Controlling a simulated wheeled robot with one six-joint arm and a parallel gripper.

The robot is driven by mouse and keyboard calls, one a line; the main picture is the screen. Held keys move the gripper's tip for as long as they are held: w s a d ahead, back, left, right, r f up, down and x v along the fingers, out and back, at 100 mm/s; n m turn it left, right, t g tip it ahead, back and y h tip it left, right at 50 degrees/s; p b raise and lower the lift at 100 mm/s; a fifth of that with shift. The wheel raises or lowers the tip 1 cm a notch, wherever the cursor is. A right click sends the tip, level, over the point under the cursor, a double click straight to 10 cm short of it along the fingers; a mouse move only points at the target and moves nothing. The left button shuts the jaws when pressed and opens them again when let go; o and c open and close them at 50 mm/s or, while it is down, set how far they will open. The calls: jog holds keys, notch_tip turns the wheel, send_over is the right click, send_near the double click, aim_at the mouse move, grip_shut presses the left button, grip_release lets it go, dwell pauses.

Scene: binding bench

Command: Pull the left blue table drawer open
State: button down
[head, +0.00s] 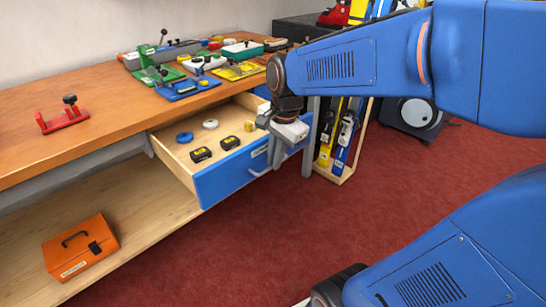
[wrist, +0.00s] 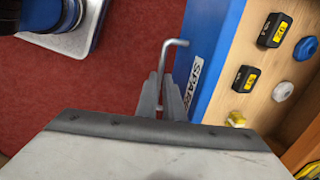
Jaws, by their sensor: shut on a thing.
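The left blue table drawer (head: 225,178) stands pulled out from under the wooden bench, its inside showing. Its blue front also shows in the wrist view (wrist: 212,50), with a partly hidden white label (wrist: 197,70). My gripper (head: 275,155) is at the drawer front. In the wrist view its two fingers (wrist: 161,98) are shut around the grey bar handle (wrist: 165,58). Part of the handle (head: 260,173) shows below the gripper in the head view.
Inside the drawer lie two black-and-yellow tape measures (head: 201,155), a blue disc (head: 184,137), a grey disc (head: 210,124) and a yellow block (head: 249,126). An orange toolbox (head: 80,250) sits on the lower shelf. Red carpet (head: 240,240) in front is clear.

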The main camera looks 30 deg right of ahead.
jog(key=c, duration=2.2)
grip_release()
jog(key=shift+r, duration=0.1)
jog(key=s+r, duration=0.1)
jog(key=r, duration=0.4)
jog(key=s+r, duration=0.1)
jog(key=r, duration=0.5)
jog(key=s+d+r, duration=0.1)
jog(key=r, duration=0.5)
jog(key=shift+f, duration=0.1)
jog(key=s+f+n+t, duration=0.1)
jog(key=s+f+n, duration=0.2)
jog(key=f+n, duration=0.1)
jog(key=s+f+n+t, duration=0.1)
jog(key=s+f+n, duration=0.3)
jog(key=f, duration=0.3)
jog(key=s+f+n, duration=0.4)
jog(key=f+n, duration=0.2)
jog(key=shift+s+a+t+h, duration=0.1)
jog(key=shift+t+h, duration=0.3)
